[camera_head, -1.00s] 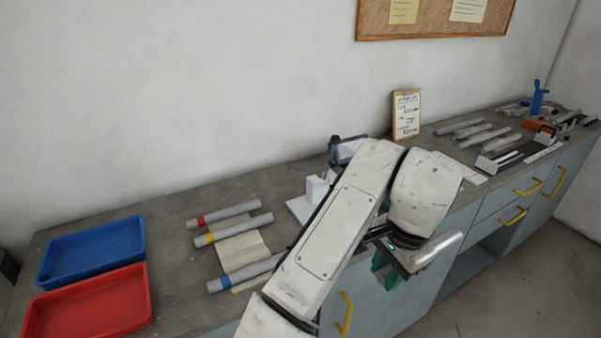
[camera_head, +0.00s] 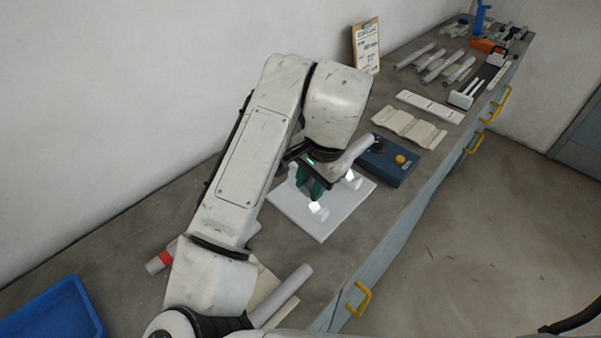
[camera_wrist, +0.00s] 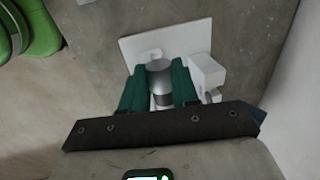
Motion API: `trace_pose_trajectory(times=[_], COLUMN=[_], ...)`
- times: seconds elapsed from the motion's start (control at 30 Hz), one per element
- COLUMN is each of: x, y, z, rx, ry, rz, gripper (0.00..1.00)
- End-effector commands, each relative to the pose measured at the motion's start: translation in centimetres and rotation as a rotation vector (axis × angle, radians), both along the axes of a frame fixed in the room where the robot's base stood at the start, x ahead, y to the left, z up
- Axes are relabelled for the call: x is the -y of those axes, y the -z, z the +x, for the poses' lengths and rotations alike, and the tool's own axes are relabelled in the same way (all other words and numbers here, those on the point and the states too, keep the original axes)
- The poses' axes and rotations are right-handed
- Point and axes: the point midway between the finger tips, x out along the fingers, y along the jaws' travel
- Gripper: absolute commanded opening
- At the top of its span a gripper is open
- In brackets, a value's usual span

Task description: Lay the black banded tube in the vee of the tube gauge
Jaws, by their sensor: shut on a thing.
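My gripper (camera_head: 313,190) has green fingers pointing down over the tube gauge, a white plate (camera_head: 338,222) with small white blocks (camera_head: 318,211) on it. In the wrist view the gripper (camera_wrist: 159,80) is shut on a grey tube (camera_wrist: 159,66) with a dark band (camera_wrist: 163,100), seen nearly end-on between the fingers. The plate (camera_wrist: 190,38) lies beyond the tube there, with a white block (camera_wrist: 207,76) just right of the right finger. In the head view the fingers hide the tube. I cannot tell whether the tube touches the gauge.
A cream grooved block (camera_head: 410,127) and several tubes lie farther right. A red-banded tube (camera_head: 161,259), a grey tube (camera_head: 286,295) and a blue tray (camera_head: 50,315) are at the left.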

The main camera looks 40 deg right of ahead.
Motion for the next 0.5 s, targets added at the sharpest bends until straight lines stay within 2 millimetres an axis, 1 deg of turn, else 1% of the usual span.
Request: trace_pose_trajectory(times=[0.27, 0.5], x=[0.0, 0.0], y=[1.7, 3.9], z=[0.0, 0.0], rx=[0.000, 0.000], ry=[0.000, 0.000], rz=[0.000, 0.000], gripper=[0.00, 0.00])
